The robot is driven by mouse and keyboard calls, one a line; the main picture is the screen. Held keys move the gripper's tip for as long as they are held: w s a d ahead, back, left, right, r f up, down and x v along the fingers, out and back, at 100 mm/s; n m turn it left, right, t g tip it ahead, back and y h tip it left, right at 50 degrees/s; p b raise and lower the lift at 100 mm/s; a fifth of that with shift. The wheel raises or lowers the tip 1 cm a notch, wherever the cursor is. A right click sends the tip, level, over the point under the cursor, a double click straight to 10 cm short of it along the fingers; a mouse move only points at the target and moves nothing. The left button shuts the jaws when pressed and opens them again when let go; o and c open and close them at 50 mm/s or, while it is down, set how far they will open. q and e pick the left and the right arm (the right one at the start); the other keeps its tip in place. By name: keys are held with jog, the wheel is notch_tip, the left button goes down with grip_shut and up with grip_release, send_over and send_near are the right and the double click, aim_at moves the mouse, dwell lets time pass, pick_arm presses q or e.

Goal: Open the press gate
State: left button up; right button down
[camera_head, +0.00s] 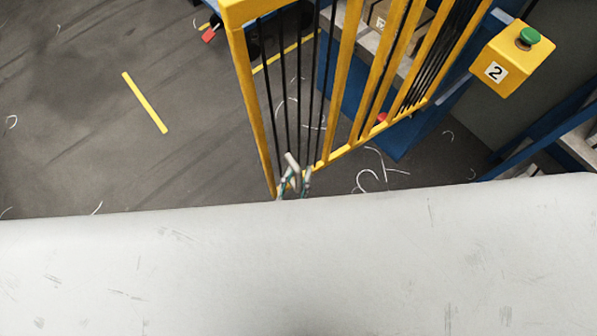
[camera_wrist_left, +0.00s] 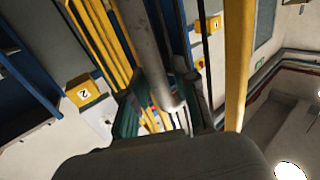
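The yellow press gate (camera_head: 347,78) with thin black bars stands at the upper middle of the head view. Its yellow frame and bars also show in the left wrist view (camera_wrist_left: 238,65). My left gripper (camera_head: 294,178) is at the gate's near lower corner, partly hidden by the pale surface below. In the left wrist view, a grey round bar (camera_wrist_left: 147,47) runs down toward my left gripper (camera_wrist_left: 165,115). I cannot tell whether the fingers are closed on it. My right gripper is not in view.
A yellow box marked 2 with a green button (camera_head: 510,58) is right of the gate. Blue frame parts (camera_head: 400,138) stand behind the gate. The dark floor (camera_head: 100,110) at left is mostly clear, with a yellow stripe (camera_head: 145,102) and white scraps. A large pale surface fills the bottom.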

pick_arm(q)
jog(key=shift+o, duration=0.5)
jog(key=v, duration=1.2)
